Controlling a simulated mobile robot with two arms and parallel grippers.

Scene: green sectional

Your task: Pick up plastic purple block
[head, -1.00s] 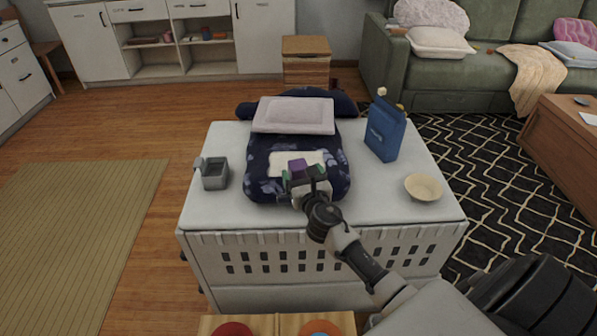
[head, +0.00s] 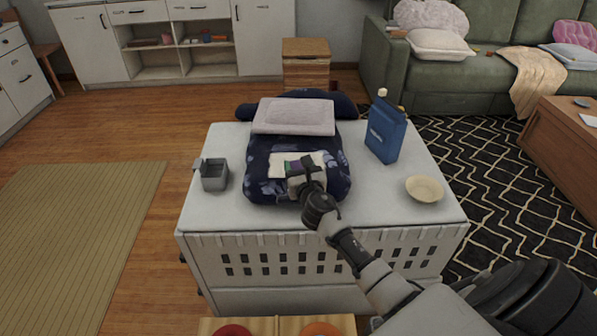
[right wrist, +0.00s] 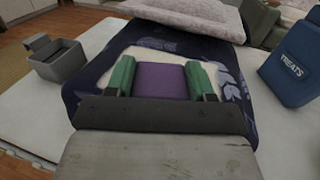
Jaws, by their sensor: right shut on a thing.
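The purple block (right wrist: 161,81) sits between the two green finger pads of my right gripper (right wrist: 162,80) in the right wrist view. The pads press on its left and right sides. In the head view my right gripper (head: 299,168) is over the front part of a dark blue patterned cushion (head: 262,185), at a cream patch (head: 279,160). The block is mostly hidden there by the gripper. I cannot tell whether the block still touches the cushion. My left gripper is not in view.
The cushion lies on a white crate-like table (head: 222,214). A grey container (head: 214,177) stands left, a blue treats bag (head: 385,132) and a cream bowl (head: 425,189) stand right. A pale folded pad (head: 294,115) lies on the cushion's far part.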

